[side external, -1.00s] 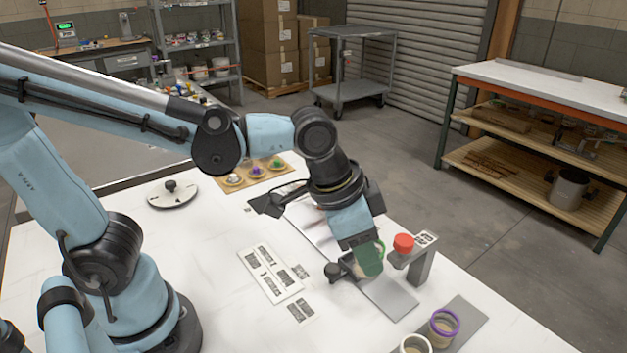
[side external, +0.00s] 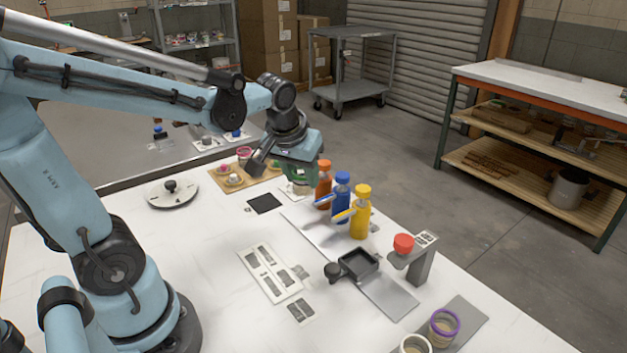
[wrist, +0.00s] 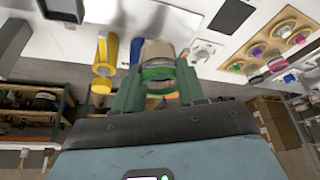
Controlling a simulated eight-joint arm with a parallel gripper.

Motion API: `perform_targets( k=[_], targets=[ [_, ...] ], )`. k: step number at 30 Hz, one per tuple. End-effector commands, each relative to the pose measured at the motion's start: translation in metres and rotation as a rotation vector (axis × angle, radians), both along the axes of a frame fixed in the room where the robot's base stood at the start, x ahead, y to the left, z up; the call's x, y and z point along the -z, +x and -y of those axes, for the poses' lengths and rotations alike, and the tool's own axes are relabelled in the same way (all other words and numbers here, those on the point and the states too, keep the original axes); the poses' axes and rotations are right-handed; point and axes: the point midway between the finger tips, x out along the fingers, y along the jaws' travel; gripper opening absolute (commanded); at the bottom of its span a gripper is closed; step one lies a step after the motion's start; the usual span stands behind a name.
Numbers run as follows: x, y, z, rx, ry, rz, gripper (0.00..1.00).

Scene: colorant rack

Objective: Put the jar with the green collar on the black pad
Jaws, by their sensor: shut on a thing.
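My gripper (side external: 298,180) is shut on the jar with the green collar (wrist: 158,52). In the wrist view, the green collar (wrist: 158,73) sits between the fingers. In the side view the jar (side external: 299,188) is mostly hidden by the gripper. It is beside the orange bottle, and its height above the table is hard to tell. The black pad (side external: 264,203) is a bare dark square on the white table, left of the jar and nearer the camera. The pad also shows in the wrist view (wrist: 232,14), to the right of the jar.
Orange (side external: 323,185), blue (side external: 342,192) and yellow (side external: 361,214) bottles stand close to the right of the gripper. A wooden tray (side external: 216,181) with small pots lies behind the pad. A small dark pan (side external: 358,265) and a stand with a red cap (side external: 404,244) are nearer.

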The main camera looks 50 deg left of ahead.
Motion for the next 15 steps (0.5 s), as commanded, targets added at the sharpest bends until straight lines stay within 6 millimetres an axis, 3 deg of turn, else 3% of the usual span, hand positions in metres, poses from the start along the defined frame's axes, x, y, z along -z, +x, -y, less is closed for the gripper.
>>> perform_targets(
  k=[3,8,15],
  targets=[
    [0.000,-0.004,-0.024,-0.104,0.001,0.004,0.10],
    [0.003,-0.007,-0.041,-0.163,0.003,0.007,0.10],
    [0.025,-0.010,-0.080,-0.175,0.001,0.009,0.10]
  ],
)
